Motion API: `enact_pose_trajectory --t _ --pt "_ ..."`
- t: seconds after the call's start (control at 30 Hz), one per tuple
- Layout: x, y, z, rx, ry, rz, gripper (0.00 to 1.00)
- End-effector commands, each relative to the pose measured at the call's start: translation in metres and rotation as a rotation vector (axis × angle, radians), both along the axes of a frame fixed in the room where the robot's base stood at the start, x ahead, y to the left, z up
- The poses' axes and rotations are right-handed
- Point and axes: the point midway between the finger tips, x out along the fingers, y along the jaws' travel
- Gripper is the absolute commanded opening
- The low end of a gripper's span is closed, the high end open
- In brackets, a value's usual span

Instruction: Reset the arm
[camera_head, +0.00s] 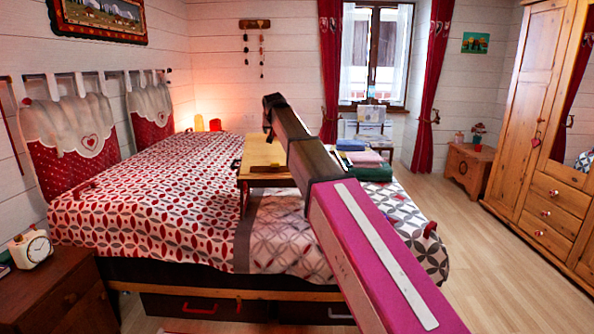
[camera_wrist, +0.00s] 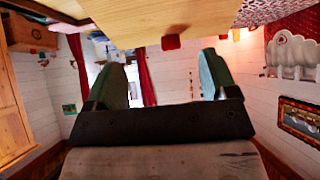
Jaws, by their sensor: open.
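My arm runs from the lower right up over the bed in the head view, with a magenta link and a dark far part. My gripper shows in the wrist view (camera_wrist: 162,82), its two green-grey fingers spread wide apart with nothing between them. The wrist picture is upside down. In the head view my gripper cannot be made out clearly at the arm's far end.
A wooden bed table (camera_head: 255,180) stands on the patterned bed (camera_head: 150,205), partly behind my arm. Folded towels (camera_head: 372,172) lie right of the arm. A nightstand (camera_head: 50,290) with a clock (camera_head: 33,249) stands at left, a wardrobe (camera_head: 520,130) at right. The floor (camera_head: 490,255) between is clear.

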Motion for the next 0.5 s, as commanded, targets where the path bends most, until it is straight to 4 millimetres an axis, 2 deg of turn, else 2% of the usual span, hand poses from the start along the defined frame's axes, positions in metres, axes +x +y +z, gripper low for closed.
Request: enact_pose_trajectory --t 0.27,0.5 --pt "-0.013 -0.023 -0.044 -0.014 0.049 -0.006 0.79" --pt "-0.036 -0.056 -0.106 -0.032 0.123 -0.013 0.79"
